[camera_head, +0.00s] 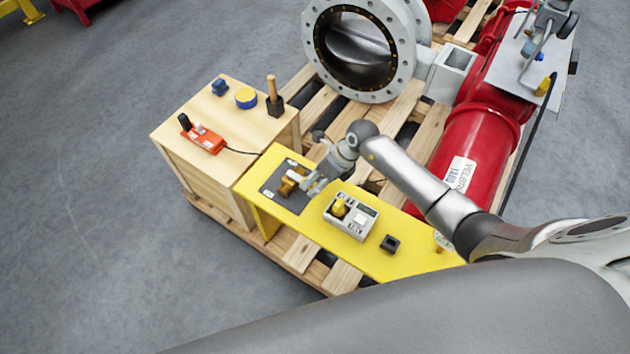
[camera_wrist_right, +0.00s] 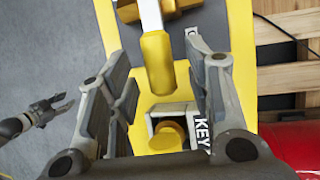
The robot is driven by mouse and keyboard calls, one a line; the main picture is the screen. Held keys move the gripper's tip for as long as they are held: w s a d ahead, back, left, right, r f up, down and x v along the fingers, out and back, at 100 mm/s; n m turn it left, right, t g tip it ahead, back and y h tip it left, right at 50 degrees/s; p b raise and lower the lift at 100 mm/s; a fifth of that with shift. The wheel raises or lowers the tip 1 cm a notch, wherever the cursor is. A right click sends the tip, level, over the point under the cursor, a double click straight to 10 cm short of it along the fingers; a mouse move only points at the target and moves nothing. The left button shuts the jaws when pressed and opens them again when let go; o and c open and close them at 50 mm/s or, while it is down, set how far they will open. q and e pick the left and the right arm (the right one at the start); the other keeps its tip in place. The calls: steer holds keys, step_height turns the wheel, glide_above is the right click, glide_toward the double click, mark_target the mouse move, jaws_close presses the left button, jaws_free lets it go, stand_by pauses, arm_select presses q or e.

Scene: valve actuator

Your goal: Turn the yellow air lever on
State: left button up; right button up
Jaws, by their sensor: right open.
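The air lever (camera_wrist_right: 158,62) has a pale shank and a yellow end in the right wrist view. It runs from a brass valve body (camera_head: 289,181) on a dark plate of the yellow bench. My right gripper (camera_head: 308,186) is at the valve in the head view. In the wrist view my right gripper (camera_wrist_right: 166,88) is open, with the lever's yellow end between its two fingers and a gap on each side. The lever is mostly hidden by the gripper in the head view. My left gripper (camera_wrist_right: 52,106) shows small at the left of the wrist view; its opening is unclear.
A grey key box (camera_head: 350,215) with a yellow knob stands beside the valve on the yellow bench (camera_head: 408,262). A small black block (camera_head: 390,244) is nearby. A wooden crate (camera_head: 205,180) carries an orange device (camera_head: 203,139). A red cylinder (camera_head: 470,145) lies beyond.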

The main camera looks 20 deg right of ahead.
steer(key=shift+w+a+f, duration=0.1)
steer(key=shift+a+f, duration=0.2)
steer(key=shift+f, duration=0.25)
steer(key=shift+c, duration=0.4)
jaws_close()
